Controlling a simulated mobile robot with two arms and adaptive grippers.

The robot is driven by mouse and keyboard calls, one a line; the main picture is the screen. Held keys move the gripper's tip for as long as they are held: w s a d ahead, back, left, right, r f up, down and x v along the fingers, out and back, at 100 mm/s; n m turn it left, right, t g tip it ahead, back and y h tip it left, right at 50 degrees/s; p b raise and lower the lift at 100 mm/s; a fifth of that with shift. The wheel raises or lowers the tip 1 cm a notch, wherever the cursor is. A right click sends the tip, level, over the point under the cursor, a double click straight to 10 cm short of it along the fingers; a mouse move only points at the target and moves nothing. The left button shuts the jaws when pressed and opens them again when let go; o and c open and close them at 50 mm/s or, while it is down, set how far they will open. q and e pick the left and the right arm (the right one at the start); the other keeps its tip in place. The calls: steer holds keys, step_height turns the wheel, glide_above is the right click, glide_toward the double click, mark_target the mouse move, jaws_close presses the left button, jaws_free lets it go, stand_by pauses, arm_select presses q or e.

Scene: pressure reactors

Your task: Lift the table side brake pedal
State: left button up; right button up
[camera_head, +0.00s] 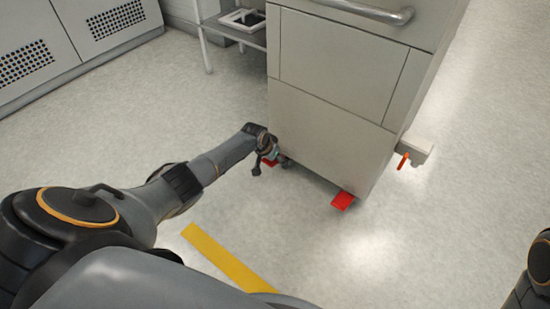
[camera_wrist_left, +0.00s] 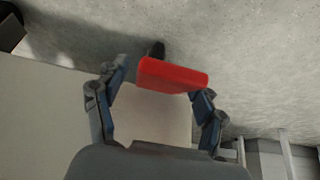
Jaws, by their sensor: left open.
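A red brake pedal (camera_head: 270,162) sticks out near the floor at the cabinet's lower left corner, on the side of the small table. It is partly hidden by my left gripper (camera_head: 268,155), which is low beside it. In the left wrist view the red pedal (camera_wrist_left: 172,75) lies across the gap between the fingertips of my open left gripper (camera_wrist_left: 160,84). Its right end is close to the right finger, but I cannot tell if they touch. A second red pedal (camera_head: 343,201) shows at the cabinet's lower right corner. My right gripper is out of view.
The pale cabinet (camera_head: 325,125) has a metal handle (camera_head: 372,12) on its front. A small table (camera_head: 243,36) stands behind left. A yellow stripe (camera_head: 228,258) marks the open floor in front.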

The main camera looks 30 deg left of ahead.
arm_select(q)
steer(key=shift+r, duration=0.1)
steer(key=v, duration=1.2)
stand_by(0.4)
